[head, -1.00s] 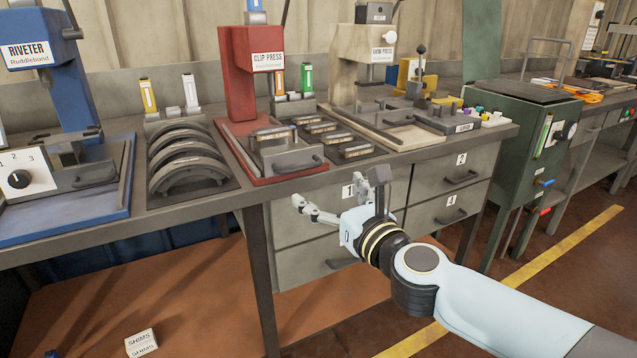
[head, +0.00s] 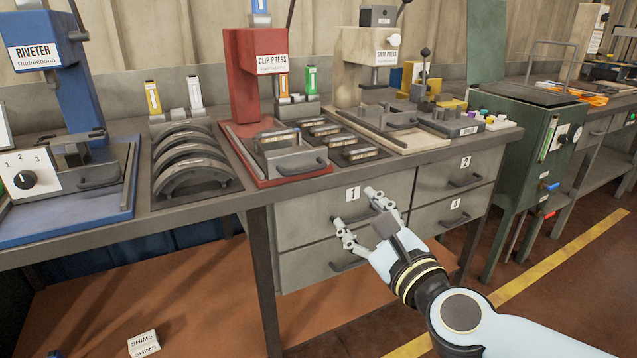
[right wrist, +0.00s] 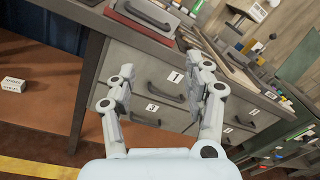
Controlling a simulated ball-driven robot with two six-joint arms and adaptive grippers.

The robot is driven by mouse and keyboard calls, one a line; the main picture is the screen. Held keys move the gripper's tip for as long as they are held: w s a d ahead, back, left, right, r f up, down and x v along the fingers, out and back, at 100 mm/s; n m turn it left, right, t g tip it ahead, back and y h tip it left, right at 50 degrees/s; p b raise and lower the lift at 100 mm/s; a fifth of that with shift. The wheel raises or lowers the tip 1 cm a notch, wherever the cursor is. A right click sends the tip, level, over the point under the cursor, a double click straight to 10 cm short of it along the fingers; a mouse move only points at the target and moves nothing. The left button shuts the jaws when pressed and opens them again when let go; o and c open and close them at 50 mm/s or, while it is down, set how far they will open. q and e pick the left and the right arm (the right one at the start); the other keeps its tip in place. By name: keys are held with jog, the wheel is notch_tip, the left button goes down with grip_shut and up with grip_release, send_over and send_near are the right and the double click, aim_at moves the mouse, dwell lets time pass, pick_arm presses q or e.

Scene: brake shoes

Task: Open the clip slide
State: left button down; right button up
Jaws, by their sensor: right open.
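The clip press (head: 262,75) is the red machine on the bench. Its clip slide (head: 285,158) is a grey block with a front handle (head: 302,168), lying on the red base. The handle also shows at the top of the right wrist view (right wrist: 148,14). My right gripper (head: 354,207) is open and empty, in front of drawer 1 and below and right of the slide handle. In the right wrist view my right gripper (right wrist: 160,65) has its fingers spread apart with drawer fronts behind. My left gripper is not in view.
Drawer 1 (head: 320,200) and other drawers sit under the bench edge. Brake shoes (head: 192,165) stand in a rack left of the press. Small clip trays (head: 340,138) lie right of the slide. The riveter (head: 50,60) is at far left. Open floor lies in front.

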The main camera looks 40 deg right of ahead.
jog(key=w+f+n+h, duration=0.1)
jog(key=n, duration=0.1)
jog(key=w+n+h+b, duration=0.1)
jog(key=n, duration=0.1)
jog(key=w+f+n+h+b, duration=0.1)
jog(key=n+h, duration=0.1)
jog(key=n, duration=0.1)
jog(key=shift+w+a+f+g, duration=0.1)
jog(key=shift+a+f+g, duration=0.1)
jog(key=shift+f+g, duration=0.2)
jog(key=shift+c, duration=1.4)
jog(key=h+b, duration=0.2)
jog(key=b, duration=0.1)
send_near(304, 171)
jog(key=shift+g, duration=0.3)
jog(key=x, duration=1)
jog(key=shift+w+p, duration=0.25)
jog(key=shift+p, duration=0.15)
jog(key=shift+r, duration=0.1)
jog(key=shift+c, duration=0.2)
grip_shut()
